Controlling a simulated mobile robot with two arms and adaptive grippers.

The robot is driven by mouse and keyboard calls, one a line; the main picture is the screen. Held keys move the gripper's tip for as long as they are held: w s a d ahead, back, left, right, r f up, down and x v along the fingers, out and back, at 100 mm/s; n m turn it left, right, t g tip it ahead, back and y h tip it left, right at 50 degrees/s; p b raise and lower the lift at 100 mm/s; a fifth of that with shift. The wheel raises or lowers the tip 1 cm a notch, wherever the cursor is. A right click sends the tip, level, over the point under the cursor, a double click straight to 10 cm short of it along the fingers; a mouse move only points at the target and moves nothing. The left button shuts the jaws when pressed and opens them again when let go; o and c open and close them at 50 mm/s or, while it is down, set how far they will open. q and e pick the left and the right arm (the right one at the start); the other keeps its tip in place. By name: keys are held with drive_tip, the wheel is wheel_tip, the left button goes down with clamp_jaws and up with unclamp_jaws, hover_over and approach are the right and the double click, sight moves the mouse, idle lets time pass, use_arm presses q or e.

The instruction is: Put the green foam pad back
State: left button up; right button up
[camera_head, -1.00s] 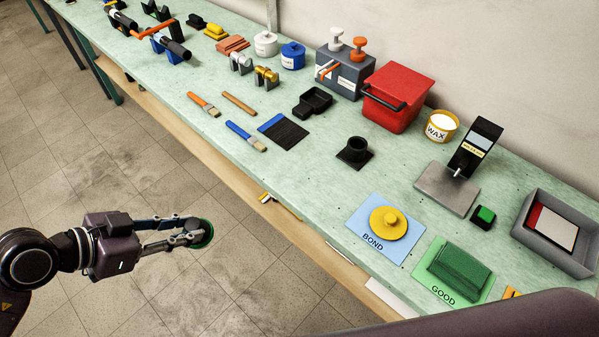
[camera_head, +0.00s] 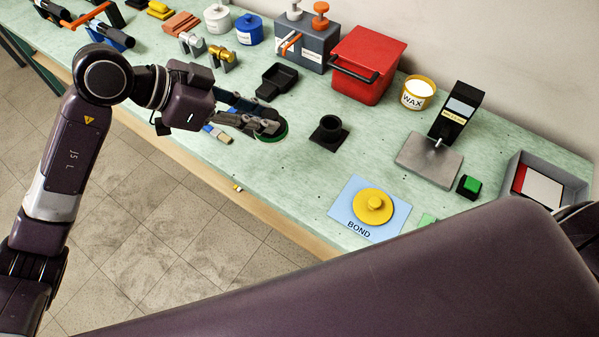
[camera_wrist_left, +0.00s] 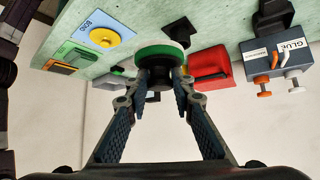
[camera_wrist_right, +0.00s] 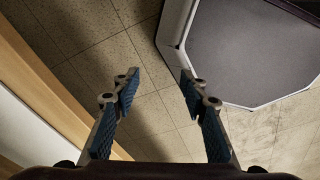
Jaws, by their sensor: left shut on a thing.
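My left gripper (camera_head: 266,124) is shut on the round green foam pad (camera_head: 283,132). It holds the pad by its dark middle part, over the bench near the black cup on a square base (camera_head: 329,130). In the left wrist view the pad (camera_wrist_left: 158,49) is a disc with a green rim and pale edge, with the fingertips (camera_wrist_left: 161,76) closed around the dark stub. My right gripper (camera_wrist_right: 159,87) is open and empty, with floor tiles beyond it.
The bench (camera_head: 300,190) holds a blue BOND mat (camera_head: 348,221) with a yellow knobbed disc (camera_head: 373,207), a red box (camera_head: 368,62), a wax tub (camera_head: 417,92) and a grey stand (camera_head: 428,160). My own dark body hides the bench's lower right.

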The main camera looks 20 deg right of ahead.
use_arm(q)
drive_tip(key=s+d+r+m+g, duration=0.1)
drive_tip(key=d+r+m+g, duration=0.15)
drive_tip(key=d, duration=0.25)
drive_tip(key=shift+t, duration=0.35)
drive_tip(key=shift+s+d+f+p, duration=0.15)
drive_tip(key=shift+f+p, duration=0.45)
drive_tip(key=shift+f, duration=4.25)
drive_tip(key=shift+w+d+f+p, duration=0.1)
drive_tip(key=shift+f+p, duration=0.5)
drive_tip(key=shift+f, duration=4.25)
use_arm(e)
drive_tip(key=shift+s+d+r, duration=0.1)
drive_tip(key=shift+d+r, duration=0.05)
drive_tip(key=shift+r, duration=0.4)
drive_tip(key=shift+s+d+r, duration=0.1)
drive_tip(key=shift+d+r, duration=0.05)
drive_tip(key=shift+r, duration=0.4)
use_arm(q)
drive_tip(key=o, duration=1)
drive_tip(key=shift+f, duration=0.1)
use_arm(e)
drive_tip(key=shift+d, duration=0.15)
